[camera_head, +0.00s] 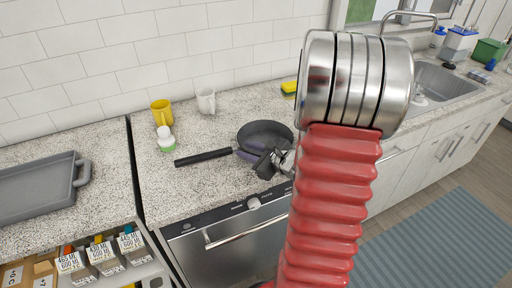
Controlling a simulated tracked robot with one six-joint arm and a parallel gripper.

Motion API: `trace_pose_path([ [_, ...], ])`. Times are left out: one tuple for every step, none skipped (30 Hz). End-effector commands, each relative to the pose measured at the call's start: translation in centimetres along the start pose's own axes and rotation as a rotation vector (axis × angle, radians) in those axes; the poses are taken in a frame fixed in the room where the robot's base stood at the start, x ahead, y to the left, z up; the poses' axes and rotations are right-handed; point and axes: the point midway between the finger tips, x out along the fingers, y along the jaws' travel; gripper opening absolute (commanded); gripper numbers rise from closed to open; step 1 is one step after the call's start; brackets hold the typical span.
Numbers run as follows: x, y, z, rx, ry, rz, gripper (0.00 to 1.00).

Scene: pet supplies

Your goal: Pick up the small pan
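The small pan (264,132) is dark, with a round body and a long black handle (203,158) pointing left. It sits on the speckled counter (170,195) near its front edge, above the oven front. My gripper (266,164) is at the near side of the pan, by its front rim. It overlaps that rim in the picture; I cannot tell whether it touches the pan. Its fingers are small and dark here, and whether they are open or shut does not show. My arm hides the counter right of the pan.
A yellow mug (161,113), a white mug (206,101) and a white-green bottle (166,140) stand behind the handle. A grey roasting tray (35,190) lies at left. An open drawer (155,268) holds several labelled packs. A sink (440,88) is at right.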

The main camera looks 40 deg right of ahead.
Motion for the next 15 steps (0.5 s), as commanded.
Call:
trace_pose_path([
  [-0.01,0.00,0.00,0.000,0.000,0.000,0.25],
  [-0.01,0.00,0.00,0.000,0.000,0.000,0.25],
  [-0.01,0.00,0.00,0.000,0.000,0.000,0.25],
  [-0.01,0.00,0.00,0.000,0.000,0.000,0.23],
  [-0.01,0.01,0.00,0.000,0.000,0.000,0.21],
  [-0.01,0.01,0.01,0.000,0.000,0.000,0.18],
  [-0.01,0.01,0.01,0.000,0.000,0.000,0.16],
  [-0.01,0.01,0.01,0.000,0.000,0.000,0.14],
  [-0.01,0.01,0.01,0.000,0.000,0.000,0.11],
  [-0.01,0.01,0.01,0.000,0.000,0.000,0.09],
  [-0.01,0.01,0.01,0.000,0.000,0.000,0.07],
  [-0.01,0.01,0.01,0.000,0.000,0.000,0.04],
  [-0.01,0.01,0.01,0.000,0.000,0.000,0.02],
  [-0.01,0.01,0.01,0.000,0.000,0.000,0.00],
  [-0.01,0.01,0.01,0.000,0.000,0.000,0.00],
])
